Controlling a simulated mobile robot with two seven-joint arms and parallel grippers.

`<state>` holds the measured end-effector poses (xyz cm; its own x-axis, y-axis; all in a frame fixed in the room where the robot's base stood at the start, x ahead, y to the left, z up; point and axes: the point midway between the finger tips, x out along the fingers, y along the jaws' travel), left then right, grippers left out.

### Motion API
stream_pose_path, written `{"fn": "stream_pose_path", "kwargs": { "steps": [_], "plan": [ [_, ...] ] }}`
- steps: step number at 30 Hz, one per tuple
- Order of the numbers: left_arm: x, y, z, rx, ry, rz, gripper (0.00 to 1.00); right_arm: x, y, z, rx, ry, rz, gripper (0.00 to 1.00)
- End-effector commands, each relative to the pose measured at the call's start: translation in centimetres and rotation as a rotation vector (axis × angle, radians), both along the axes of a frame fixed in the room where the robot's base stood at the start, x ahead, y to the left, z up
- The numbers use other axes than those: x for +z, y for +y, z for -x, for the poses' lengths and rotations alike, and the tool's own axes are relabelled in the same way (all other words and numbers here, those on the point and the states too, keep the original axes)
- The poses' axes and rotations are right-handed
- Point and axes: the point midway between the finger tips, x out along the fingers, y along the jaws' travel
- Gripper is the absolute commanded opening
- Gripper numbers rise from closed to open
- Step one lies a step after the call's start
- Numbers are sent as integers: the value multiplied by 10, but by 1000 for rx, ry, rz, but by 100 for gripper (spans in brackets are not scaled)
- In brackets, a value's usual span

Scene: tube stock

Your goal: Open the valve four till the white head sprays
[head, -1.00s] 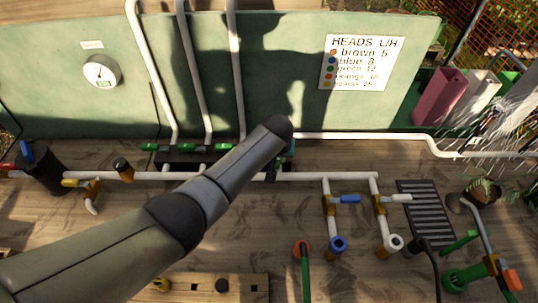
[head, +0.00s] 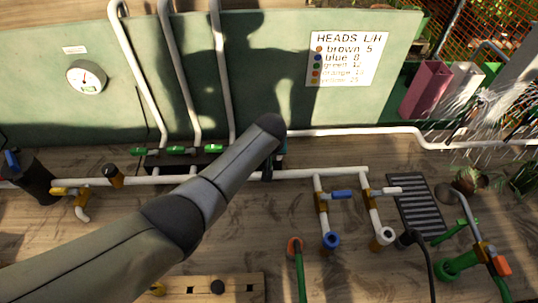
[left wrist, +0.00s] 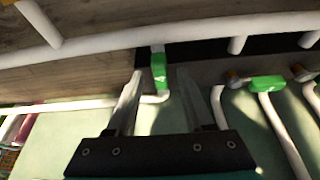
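In the left wrist view my left gripper (left wrist: 160,74) has its two fingers apart, one on each side of a green valve handle (left wrist: 158,66). I cannot tell whether the fingers touch it. In the head view my left forearm hides this valve and most of the gripper. Three other green valve handles show left of the arm: one (head: 138,151), a second (head: 175,150) and a third (head: 213,148). White streaks of spray (head: 482,105) fan out at the right. The head they come from is not clear. My right gripper is not in view.
A gauge (head: 86,77) and a sign (head: 347,59) listing heads are on the green board (head: 270,85). A white pipe (head: 375,132) runs right along it. Blue-handled (head: 341,194) and white-handled (head: 386,190) valves stand right of the arm. A wooden block (head: 235,284) lies in front.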

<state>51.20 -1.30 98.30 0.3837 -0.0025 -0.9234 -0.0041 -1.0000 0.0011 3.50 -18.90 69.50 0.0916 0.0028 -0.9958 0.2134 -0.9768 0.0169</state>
Motion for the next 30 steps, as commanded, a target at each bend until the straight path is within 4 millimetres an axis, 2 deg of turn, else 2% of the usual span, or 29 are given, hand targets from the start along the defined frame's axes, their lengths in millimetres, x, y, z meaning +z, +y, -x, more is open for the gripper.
{"fn": "stream_pose_path", "kwargs": {
  "steps": [11, 30],
  "plan": [
    [5, 0, 3, 0, 2, 0, 52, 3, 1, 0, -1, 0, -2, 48],
    [80, 0, 33, -1, -2, 2, 52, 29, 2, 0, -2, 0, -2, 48]
  ]
}}
